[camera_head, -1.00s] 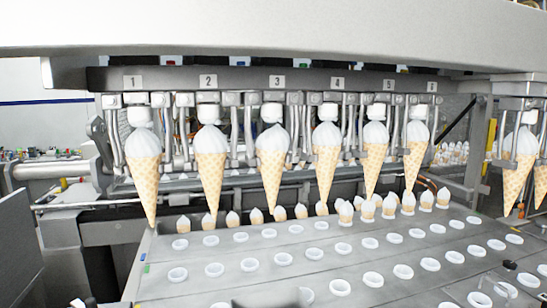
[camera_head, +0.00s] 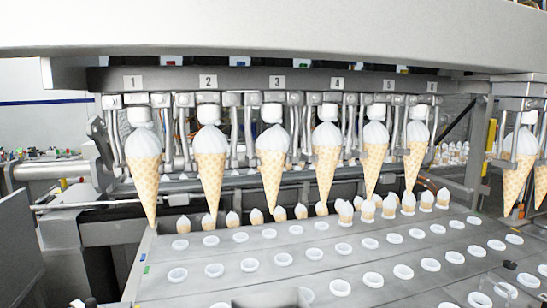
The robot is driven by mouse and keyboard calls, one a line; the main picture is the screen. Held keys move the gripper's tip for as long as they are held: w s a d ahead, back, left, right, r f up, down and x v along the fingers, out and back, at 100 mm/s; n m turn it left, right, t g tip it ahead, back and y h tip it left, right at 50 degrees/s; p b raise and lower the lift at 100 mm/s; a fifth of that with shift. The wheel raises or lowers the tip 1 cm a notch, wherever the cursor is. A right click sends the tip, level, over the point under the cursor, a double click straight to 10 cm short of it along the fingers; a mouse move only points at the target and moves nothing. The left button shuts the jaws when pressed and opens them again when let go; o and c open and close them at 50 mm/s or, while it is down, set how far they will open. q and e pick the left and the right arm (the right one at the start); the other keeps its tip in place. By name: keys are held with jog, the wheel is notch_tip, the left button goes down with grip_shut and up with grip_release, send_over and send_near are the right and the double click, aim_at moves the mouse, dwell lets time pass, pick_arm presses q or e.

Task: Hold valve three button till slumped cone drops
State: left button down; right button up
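Cone three (camera_head: 271,170) hangs in its holder below the plate marked 3 (camera_head: 277,82), with white ice cream on top and its tip pointing down. It is still held up. I cannot tell clearly whether its cream is slumped. A small green spot (camera_head: 303,66) shows on the rail above and to the right of the 3 plate; I cannot tell if it is the valve three button.
Cones hang under plates 1 (camera_head: 143,178), 2 (camera_head: 210,175), 4 (camera_head: 327,170), 5 (camera_head: 374,165) and 6 (camera_head: 415,160). Below is a grey conveyor (camera_head: 215,293) with rows of white-rimmed holes. Small cones stand along its far edge. A white beam (camera_head: 270,30) spans the top.

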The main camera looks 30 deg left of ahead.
jog(key=shift+d, duration=0.1)
grip_shut()
dwell(1.4)
